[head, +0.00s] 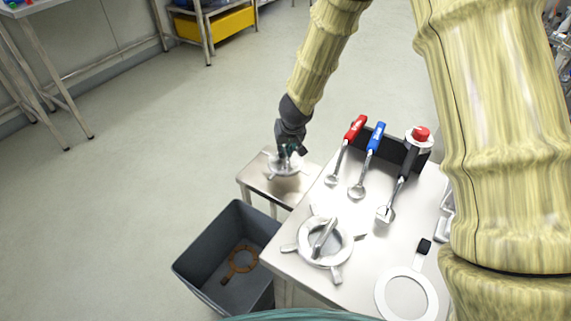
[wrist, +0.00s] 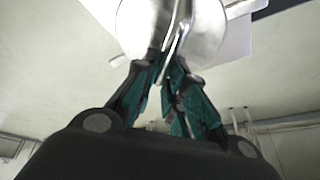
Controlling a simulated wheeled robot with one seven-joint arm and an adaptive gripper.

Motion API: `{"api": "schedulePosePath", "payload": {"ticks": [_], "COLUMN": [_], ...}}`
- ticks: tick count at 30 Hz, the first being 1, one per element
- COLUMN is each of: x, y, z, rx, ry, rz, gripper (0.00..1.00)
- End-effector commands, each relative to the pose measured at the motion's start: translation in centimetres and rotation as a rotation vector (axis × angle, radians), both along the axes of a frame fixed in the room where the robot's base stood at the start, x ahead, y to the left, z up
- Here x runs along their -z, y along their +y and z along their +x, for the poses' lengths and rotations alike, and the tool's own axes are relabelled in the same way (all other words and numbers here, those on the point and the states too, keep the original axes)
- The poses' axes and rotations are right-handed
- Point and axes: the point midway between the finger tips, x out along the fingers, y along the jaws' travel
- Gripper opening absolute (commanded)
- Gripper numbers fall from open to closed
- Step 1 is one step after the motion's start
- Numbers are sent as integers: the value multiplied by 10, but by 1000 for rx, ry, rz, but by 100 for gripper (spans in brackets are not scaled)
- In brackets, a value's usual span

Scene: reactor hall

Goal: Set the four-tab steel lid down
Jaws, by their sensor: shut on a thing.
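The steel lid (head: 283,167) is a shiny round disc with tabs at its rim, over the small steel side table (head: 262,188) in the head view. My gripper (head: 289,149) is above it. In the wrist view my gripper (wrist: 168,75) has its teal-padded fingers shut on the raised handle of the lid (wrist: 145,22). Two tabs show there; the others are hidden or out of frame. The lid looks about level and close to the tabletop. I cannot tell whether it touches.
A larger steel table (head: 352,292) holds a tabbed round fitting with a bar handle (head: 325,243), a white ring with a black-ended handle (head: 407,295) and several tools. A grey bin (head: 205,240) with a brown ring (head: 241,260) stands on the floor. Open floor lies left.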

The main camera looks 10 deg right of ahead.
Motion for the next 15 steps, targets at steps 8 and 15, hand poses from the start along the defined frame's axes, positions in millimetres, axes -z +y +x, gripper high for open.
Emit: {"api": "schedulePosePath", "payload": {"ticks": [8,15], "x": [14,44], "y": [0,0], "z": [1,0], "rx": [0,0], "ry": [-1,0], "rz": [1,2], "gripper": [0,0]}}
